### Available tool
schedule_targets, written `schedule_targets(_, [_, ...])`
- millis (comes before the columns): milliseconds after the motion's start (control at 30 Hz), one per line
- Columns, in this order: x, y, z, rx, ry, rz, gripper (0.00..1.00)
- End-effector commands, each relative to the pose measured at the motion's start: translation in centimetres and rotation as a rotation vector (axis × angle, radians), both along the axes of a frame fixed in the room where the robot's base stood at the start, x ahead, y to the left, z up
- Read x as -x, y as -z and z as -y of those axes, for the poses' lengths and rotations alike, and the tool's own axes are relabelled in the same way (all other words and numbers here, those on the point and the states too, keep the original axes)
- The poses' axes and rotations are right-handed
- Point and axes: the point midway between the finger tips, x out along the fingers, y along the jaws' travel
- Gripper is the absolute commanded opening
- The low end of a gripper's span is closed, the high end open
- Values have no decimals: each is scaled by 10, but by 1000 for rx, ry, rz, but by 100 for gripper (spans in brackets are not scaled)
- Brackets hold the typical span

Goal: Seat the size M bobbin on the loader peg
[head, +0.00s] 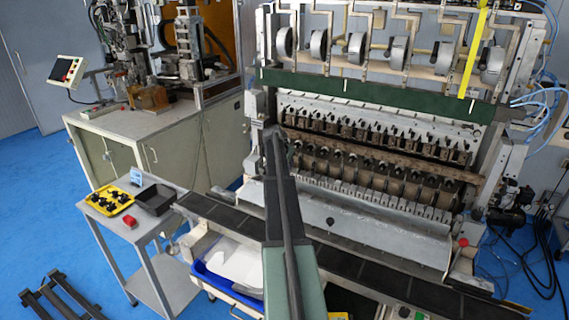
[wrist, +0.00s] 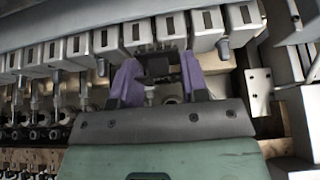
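My gripper (wrist: 158,62) has two purple fingers, one on each side of a dark bobbin (wrist: 157,70). The fingers appear to touch its sides; its size mark cannot be read. A pale peg-like piece (wrist: 150,96) shows just nearer than the bobbin; whether the two touch is unclear. In the head view my arm reaches to the left end of the winder, and its own links hide the fingers and bobbin. Several black bobbins lie in a yellow tray (head: 124,207) on the small table at the left.
A row of grey blocks (wrist: 60,55) and spindles (wrist: 38,120) stands close to my fingers. A metal bracket (wrist: 258,92) is at the right.

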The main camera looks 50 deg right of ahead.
Motion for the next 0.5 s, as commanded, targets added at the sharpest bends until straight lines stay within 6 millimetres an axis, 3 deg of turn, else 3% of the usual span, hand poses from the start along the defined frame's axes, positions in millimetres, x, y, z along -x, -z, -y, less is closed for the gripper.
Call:
schedule_targets(33, [0, 0, 0, 0, 0, 0, 49])
schedule_targets(167, [0, -1, 0, 0, 0, 0, 69])
schedule_targets(500, [0, -6, -2, 0, 0, 0, 70])
